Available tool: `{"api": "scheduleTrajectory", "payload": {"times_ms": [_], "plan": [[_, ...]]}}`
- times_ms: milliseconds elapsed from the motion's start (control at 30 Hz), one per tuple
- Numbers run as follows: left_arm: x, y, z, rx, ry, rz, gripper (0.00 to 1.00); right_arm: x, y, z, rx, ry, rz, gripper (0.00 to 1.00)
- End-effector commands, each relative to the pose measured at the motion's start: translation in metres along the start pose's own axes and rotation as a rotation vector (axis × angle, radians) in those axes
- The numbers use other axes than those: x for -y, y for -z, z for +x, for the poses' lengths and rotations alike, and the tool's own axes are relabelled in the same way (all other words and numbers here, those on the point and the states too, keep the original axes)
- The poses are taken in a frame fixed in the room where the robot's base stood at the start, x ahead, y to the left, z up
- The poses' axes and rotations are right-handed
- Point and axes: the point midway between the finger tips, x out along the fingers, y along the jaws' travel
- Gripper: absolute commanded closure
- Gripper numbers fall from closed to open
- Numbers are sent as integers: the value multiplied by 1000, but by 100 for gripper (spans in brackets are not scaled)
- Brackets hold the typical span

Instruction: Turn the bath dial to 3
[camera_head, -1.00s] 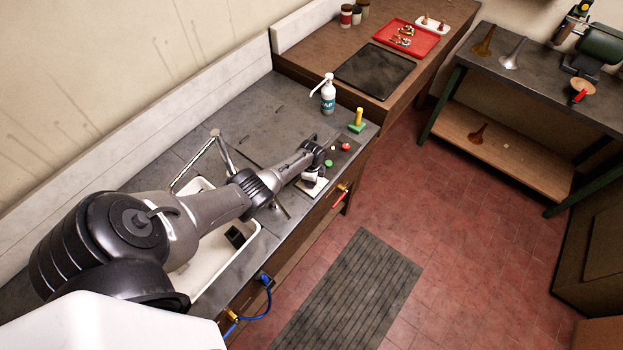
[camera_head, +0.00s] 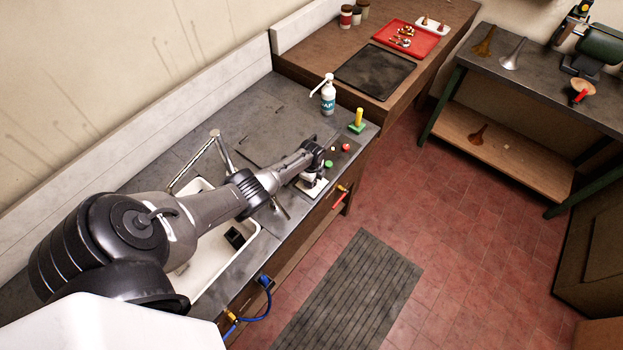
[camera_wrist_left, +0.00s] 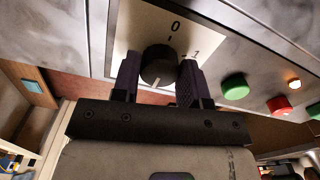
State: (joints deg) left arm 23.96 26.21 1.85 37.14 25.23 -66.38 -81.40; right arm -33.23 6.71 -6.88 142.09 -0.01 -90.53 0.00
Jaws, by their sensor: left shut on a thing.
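In the left wrist view the bath dial (camera_wrist_left: 158,64) is a round black knob on a pale plate (camera_wrist_left: 127,38). The plate shows "0" above the knob and "1" at its upper right; other marks are hidden. A white line on the knob points down toward my gripper, away from 0. My left gripper (camera_wrist_left: 160,80) is shut on the knob, one finger on each side. In the head view my left gripper (camera_head: 312,176) is over the pale plate (camera_head: 314,189) at the bench's front edge; the knob is hidden there. My right gripper is not in view.
A green button (camera_wrist_left: 235,87), a red button (camera_wrist_left: 279,105) and a small lit lamp (camera_wrist_left: 294,84) sit right of the dial. A soap bottle (camera_head: 328,96) and a green and yellow object (camera_head: 357,121) stand behind. My arm spans the white sink (camera_head: 210,262).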

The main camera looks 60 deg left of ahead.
Motion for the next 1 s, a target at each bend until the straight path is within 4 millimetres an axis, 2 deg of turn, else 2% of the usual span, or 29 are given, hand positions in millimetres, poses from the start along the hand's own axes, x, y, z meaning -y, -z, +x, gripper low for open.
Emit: {"api": "scheduleTrajectory", "payload": {"times_ms": [33, 300, 567, 733, 1000], "plan": [[1, 1, -1, -1, 0, 1, 59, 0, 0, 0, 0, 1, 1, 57], [0, 0, -1, 0, 0, 0, 35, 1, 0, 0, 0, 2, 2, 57], [0, 0, -2, 0, 1, 0, 35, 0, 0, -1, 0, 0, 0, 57], [0, -1, -18, 1, 2, -1, 35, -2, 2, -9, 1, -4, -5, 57], [0, -1, -65, 1, 4, 1, 35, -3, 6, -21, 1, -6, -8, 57]]}}
